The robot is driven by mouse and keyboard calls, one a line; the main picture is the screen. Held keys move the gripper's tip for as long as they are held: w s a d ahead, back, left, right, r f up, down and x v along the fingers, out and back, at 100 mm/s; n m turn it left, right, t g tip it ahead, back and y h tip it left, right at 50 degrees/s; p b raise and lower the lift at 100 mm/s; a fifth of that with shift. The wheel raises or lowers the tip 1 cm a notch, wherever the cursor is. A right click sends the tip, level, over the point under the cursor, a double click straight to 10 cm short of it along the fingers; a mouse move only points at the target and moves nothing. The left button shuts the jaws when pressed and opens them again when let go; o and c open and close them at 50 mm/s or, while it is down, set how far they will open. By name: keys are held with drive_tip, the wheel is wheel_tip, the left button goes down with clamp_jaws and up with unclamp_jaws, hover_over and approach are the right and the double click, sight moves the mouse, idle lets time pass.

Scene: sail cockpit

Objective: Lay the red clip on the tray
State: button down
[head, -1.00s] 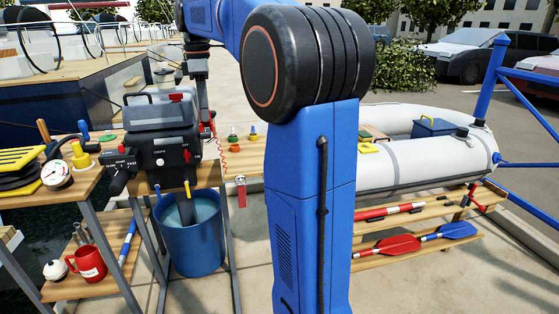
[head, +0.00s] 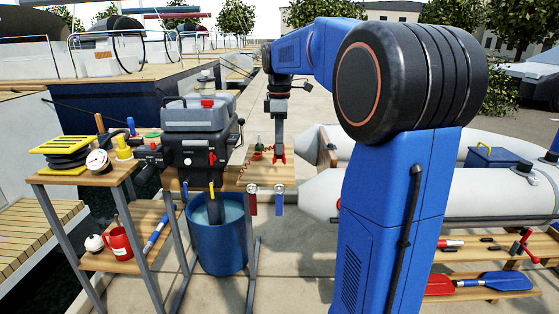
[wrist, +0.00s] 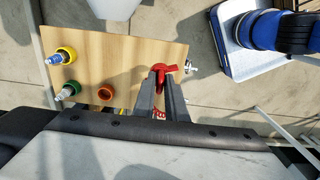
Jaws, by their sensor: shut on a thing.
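My gripper (head: 278,155) hangs pointing down over the small wooden bench (head: 284,171), right of the outboard motor (head: 190,150). Its fingers are shut on the red clip (wrist: 162,75), which shows at the fingertips in the wrist view and as a red shape (head: 279,158) in the head view. A coiled red cord (head: 242,168) runs near the motor's right side. In the wrist view the clip appears over the bare right part of the bench top (wrist: 120,55). I cannot make out a separate tray with certainty.
Yellow (wrist: 66,54), green (wrist: 70,89) and orange (wrist: 106,92) round pieces stand on the bench's left part in the wrist view. Red (head: 252,203) and blue (head: 279,201) tags hang at its front. A blue bucket (head: 222,245) stands below the motor.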

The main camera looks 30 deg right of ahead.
drive_tip(key=shift+f, duration=2.45)
drive_tip(key=shift+f, duration=0.1)
drive_tip(key=c, duration=1.8)
unclamp_jaws()
wheel_tip(320, 180, up, 12)
drive_tip(key=shift+r, duration=0.1)
drive_tip(key=s+a+f+m+t, duration=0.1)
drive_tip(key=s+a+f+m, duration=0.25)
drive_tip(key=s+a, duration=0.35)
drive_tip(key=s+a+f+m+t, duration=0.2)
drive_tip(key=s+a+f, duration=0.25)
drive_tip(key=s, duration=0.45)
drive_tip(key=s+a+f+m+t, duration=0.1)
drive_tip(key=s+a+f+m, duration=0.1)
drive_tip(key=s+f, duration=0.4)
drive_tip(key=s+a+f+m, duration=0.2)
drive_tip(key=s+f+m, duration=0.1)
drive_tip(key=s+f, duration=0.4)
drive_tip(key=shift+a+f+m+t, duration=0.3)
drive_tip(key=shift+f+m+t, duration=0.1)
drive_tip(key=shift+f, duration=0.25)
